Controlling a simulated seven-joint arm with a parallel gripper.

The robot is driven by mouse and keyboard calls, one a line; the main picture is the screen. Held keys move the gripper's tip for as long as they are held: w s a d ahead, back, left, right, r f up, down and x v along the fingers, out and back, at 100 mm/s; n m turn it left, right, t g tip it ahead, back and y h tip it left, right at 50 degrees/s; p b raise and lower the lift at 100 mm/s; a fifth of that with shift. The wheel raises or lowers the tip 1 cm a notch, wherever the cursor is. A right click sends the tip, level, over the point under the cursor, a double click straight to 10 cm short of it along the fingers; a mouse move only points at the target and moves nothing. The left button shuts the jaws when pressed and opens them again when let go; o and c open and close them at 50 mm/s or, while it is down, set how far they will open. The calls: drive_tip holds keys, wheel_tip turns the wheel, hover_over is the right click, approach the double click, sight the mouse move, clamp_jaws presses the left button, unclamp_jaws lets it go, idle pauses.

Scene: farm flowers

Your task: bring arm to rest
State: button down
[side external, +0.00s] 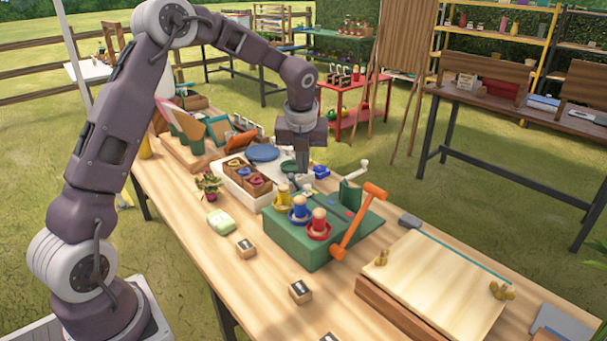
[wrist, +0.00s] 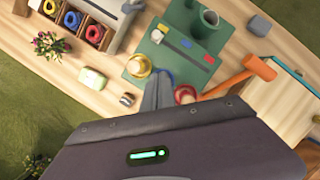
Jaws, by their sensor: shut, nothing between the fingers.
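My gripper (side external: 302,166) hangs pointing down over the wooden table (side external: 185,217), above the back of the green box. Its fingers are shut together and empty, and they also show in the wrist view (wrist: 158,90). The green box (side external: 290,253) carries yellow, blue and red ringed pegs on its near side. In the wrist view the fingers cover part of the box between the yellow ring (wrist: 138,66) and the red ring (wrist: 185,94). The blue peg is mostly hidden there.
An orange hammer-shaped piece (side external: 358,222) leans at the box's right side. A potted plant (side external: 209,183), a pale green block (side external: 221,222) and a wooden board (side external: 440,280) are also on the table.

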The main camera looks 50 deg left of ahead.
drive_tip(key=shift+r, duration=0.1)
drive_tip(key=s+d+r+n+t, duration=0.1)
drive_tip(key=s+d+r+n, duration=0.3)
drive_tip(key=s+r+n, duration=0.3)
drive_tip(key=s+d+r+n+t, duration=0.1)
drive_tip(key=s+d+r+n, duration=0.45)
drive_tip(key=s, duration=0.35)
drive_tip(key=s+d+n+h, duration=0.1)
drive_tip(key=s+d+n, duration=0.1)
drive_tip(key=s+n, duration=0.5)
drive_tip(key=s+d+f+n+t+h, duration=0.1)
drive_tip(key=s+d+n, duration=0.2)
drive_tip(key=s+n, duration=0.4)
drive_tip(key=s, duration=0.3)
drive_tip(key=shift+f, duration=0.2)
drive_tip(key=shift+n, duration=0.25)
